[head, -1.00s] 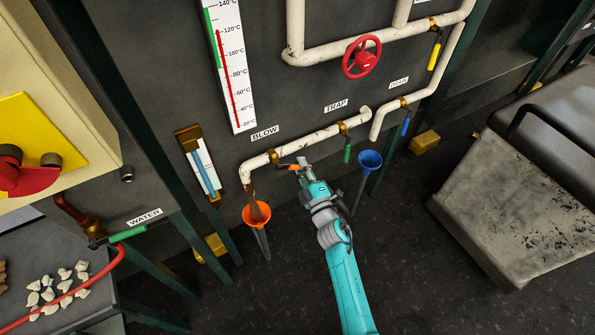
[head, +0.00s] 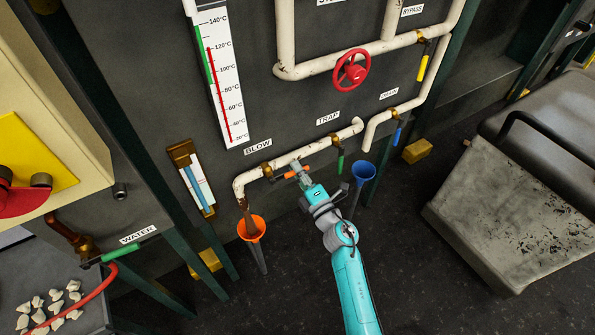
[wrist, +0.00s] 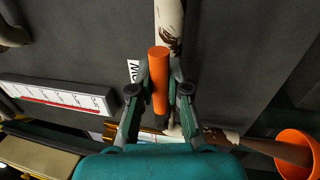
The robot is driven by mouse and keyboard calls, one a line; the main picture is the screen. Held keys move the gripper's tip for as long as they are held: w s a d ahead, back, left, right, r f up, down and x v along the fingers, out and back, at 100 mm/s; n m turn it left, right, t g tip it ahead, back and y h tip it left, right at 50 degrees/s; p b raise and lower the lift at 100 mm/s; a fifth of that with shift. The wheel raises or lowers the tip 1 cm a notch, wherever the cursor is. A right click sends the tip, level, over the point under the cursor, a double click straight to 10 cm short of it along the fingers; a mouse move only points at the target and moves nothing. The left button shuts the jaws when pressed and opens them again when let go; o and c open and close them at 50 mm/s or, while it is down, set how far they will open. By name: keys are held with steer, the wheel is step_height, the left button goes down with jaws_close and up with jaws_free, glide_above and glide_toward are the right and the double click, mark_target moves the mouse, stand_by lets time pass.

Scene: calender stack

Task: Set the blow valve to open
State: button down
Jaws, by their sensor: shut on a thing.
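The blow valve has an orange lever handle (head: 288,175) and a brass body (head: 267,170) on the white pipe under the BLOW label (head: 258,147). The handle points right from the body, roughly along the pipe. My gripper (head: 300,171) is shut on the handle, with orange showing on both sides of the fingers. In the wrist view the handle (wrist: 159,78) lies between the two fingers of my gripper (wrist: 160,90), with the pipe (wrist: 169,25) behind it. The fingers hide part of the handle.
An orange funnel (head: 251,230) stands below the pipe's left end, and a blue funnel (head: 363,172) right of my gripper. The green trap valve handle (head: 340,162) hangs close by on the right. A red handwheel (head: 351,70) is above. A worn bench (head: 510,205) is at right.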

steer(key=shift+a+r, duration=0.1)
steer(key=c, duration=1.1)
jaws_free()
steer(key=shift+s, duration=0.1)
steer(key=shift+s+d, duration=0.2)
steer(key=shift+d, duration=0.1)
steer(key=v, duration=1.1)
steer(key=shift+s, duration=0.1)
